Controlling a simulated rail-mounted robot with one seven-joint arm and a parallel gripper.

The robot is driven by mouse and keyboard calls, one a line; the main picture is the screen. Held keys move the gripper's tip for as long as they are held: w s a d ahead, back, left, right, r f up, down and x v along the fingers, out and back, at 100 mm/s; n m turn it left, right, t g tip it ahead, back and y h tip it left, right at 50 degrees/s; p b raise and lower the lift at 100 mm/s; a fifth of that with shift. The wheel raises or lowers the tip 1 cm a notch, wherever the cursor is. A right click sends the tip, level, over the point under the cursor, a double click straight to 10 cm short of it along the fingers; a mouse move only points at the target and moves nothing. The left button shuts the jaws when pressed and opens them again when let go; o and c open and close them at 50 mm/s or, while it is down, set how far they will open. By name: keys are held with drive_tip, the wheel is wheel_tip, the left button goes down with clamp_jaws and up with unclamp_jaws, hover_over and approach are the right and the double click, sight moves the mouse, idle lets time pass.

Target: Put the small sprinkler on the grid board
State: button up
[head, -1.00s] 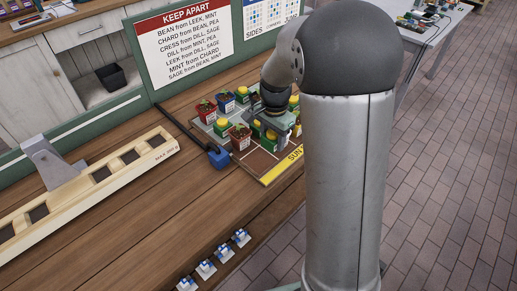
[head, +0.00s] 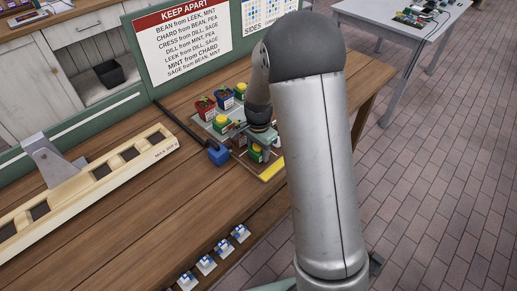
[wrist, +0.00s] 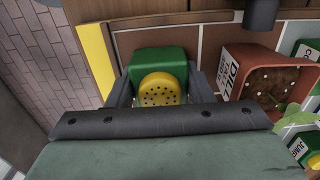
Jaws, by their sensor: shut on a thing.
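The small sprinkler, a green block with a round yellow holed top (wrist: 160,88), is between the two dark fingers of my gripper (wrist: 158,98) in the wrist view. The fingers are shut on its sides. In the head view the sprinkler (head: 256,152) shows below my gripper (head: 261,141), over the front part of the grid board (head: 273,171), near its yellow edge strip. I cannot tell whether its base touches the board. My arm hides the board's right part.
A red pot labelled DILL (wrist: 272,85) stands close to the right finger. More potted plants (head: 205,104) and yellow-topped green blocks (head: 221,121) stand on the board. A blue box (head: 218,154) is left of it. A wooden planter (head: 95,185) lies further left.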

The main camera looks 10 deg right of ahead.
drive_tip(key=o, duration=0.8)
drive_tip(key=shift+f, duration=0.1)
wheel_tip(320, 180, up, 12)
drive_tip(key=s+n, duration=0.4)
drive_tip(key=s, duration=0.4)
drive_tip(key=s+r+n, duration=0.1)
drive_tip(key=s+n, duration=0.3)
drive_tip(key=s, duration=0.5)
drive_tip(key=s+a+n, duration=0.1)
drive_tip(key=s+n, duration=0.3)
drive_tip(key=s, duration=0.5)
drive_tip(key=shift+s+r, duration=0.1)
drive_tip(key=shift+r, duration=0.1)
